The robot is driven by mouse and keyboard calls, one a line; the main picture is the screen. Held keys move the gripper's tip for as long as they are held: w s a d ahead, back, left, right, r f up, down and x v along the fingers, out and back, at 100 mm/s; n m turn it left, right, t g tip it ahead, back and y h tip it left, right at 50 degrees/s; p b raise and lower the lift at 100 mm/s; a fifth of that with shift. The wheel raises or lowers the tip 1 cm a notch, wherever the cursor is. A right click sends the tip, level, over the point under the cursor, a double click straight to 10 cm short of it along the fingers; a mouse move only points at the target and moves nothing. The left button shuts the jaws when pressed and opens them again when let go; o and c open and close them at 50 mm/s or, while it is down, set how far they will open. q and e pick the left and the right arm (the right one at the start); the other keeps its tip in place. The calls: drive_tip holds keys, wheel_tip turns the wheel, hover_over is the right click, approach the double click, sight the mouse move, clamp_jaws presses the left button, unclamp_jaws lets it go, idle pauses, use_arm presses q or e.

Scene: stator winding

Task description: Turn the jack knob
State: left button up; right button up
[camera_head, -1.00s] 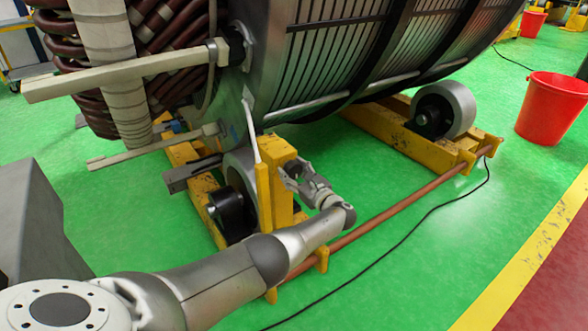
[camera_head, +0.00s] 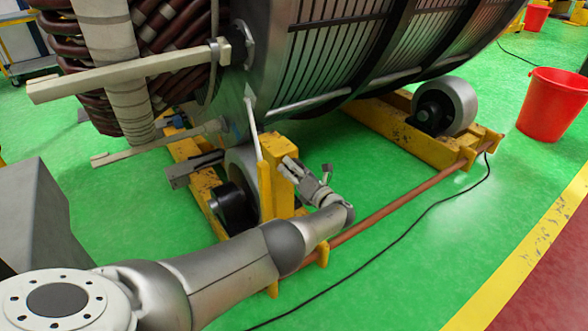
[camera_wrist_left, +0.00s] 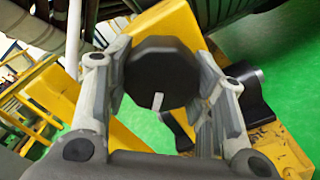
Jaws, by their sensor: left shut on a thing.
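The jack knob (camera_wrist_left: 155,68) is a black, many-sided knob with a white mark, seen in the left wrist view against the yellow jack post (camera_wrist_left: 182,35). My left gripper (camera_wrist_left: 163,82) has a finger on each side of the knob and is shut on it. In the head view my left gripper (camera_head: 308,172) is at the right side of the yellow post (camera_head: 284,195). The knob cannot be made out there. My right gripper is not in view.
The large stator (camera_head: 345,50) rests above on rollers, one of them a grey roller (camera_head: 458,103) on the yellow frame (camera_head: 395,128). A copper-coloured rod (camera_head: 400,202) runs along the floor side, with a black cable (camera_head: 425,213) beside it. A red bucket (camera_head: 551,108) stands at right.

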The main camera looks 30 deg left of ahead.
use_arm(q)
drive_tip(key=m, duration=0.3)
drive_tip(key=shift+s, duration=0.1)
drive_tip(key=m, duration=0.4)
drive_tip(key=shift+m, duration=1.2)
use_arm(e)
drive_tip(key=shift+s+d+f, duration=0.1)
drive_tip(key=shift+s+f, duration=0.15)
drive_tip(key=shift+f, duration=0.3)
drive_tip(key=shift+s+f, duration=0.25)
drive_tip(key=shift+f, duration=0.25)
use_arm(q)
drive_tip(key=shift+s, duration=0.1)
drive_tip(key=o, duration=1)
drive_tip(key=shift+r, duration=0.1)
drive_tip(key=shift+o, duration=0.2)
drive_tip(key=shift+p, duration=0.3)
drive_tip(key=shift+r, duration=0.1)
